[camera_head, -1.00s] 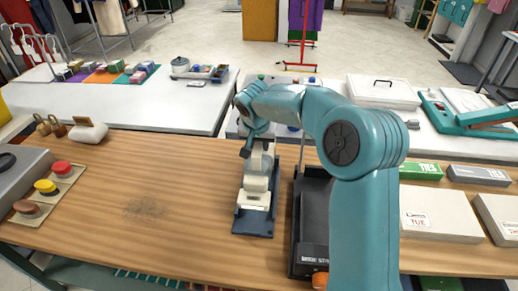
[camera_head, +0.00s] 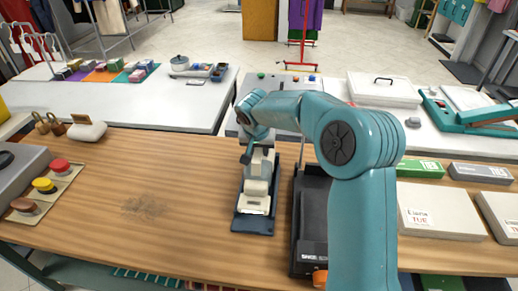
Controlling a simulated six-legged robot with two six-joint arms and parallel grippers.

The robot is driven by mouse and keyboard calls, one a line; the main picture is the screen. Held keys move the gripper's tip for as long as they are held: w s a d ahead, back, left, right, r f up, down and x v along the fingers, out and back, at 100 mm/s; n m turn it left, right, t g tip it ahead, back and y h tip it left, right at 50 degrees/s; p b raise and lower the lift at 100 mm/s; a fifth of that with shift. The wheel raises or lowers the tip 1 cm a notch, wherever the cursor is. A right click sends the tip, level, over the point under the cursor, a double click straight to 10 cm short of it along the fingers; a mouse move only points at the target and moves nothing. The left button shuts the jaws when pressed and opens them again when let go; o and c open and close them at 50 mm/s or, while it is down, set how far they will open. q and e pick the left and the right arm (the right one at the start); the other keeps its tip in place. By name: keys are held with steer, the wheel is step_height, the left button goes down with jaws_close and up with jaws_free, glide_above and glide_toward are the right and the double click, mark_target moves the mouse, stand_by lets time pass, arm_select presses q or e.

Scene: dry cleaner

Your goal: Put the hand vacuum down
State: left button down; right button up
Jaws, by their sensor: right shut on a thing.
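The hand vacuum (camera_head: 257,187) is cream and grey. It is upright over a dark blue base tray (camera_head: 253,226) on the wooden counter. My right gripper (camera_head: 258,150) comes down from above and is shut on the top of the vacuum, with its fingertips partly hidden by the wrist. Whether the vacuum's underside touches the tray cannot be told from this angle. My left gripper is not in view.
A black device (camera_head: 311,225) stands close right of the tray, partly behind my arm. A dark smudge (camera_head: 143,207) marks the bare counter (camera_head: 180,180) to the left. White boxes (camera_head: 438,214) lie at the right.

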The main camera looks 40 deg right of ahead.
steer(key=o, duration=0.9)
steer(key=shift+o, duration=0.2)
steer(key=shift+r, duration=0.1)
steer(key=shift+r+p, duration=0.3)
steer(key=shift+p, duration=0.25)
steer(key=shift+r+p, duration=0.55)
steer(key=shift+p, duration=0.1)
steer(key=b+v, duration=0.1)
steer(key=v, duration=1)
steer(key=shift+b, duration=0.3)
steer(key=shift+s+r, duration=0.1)
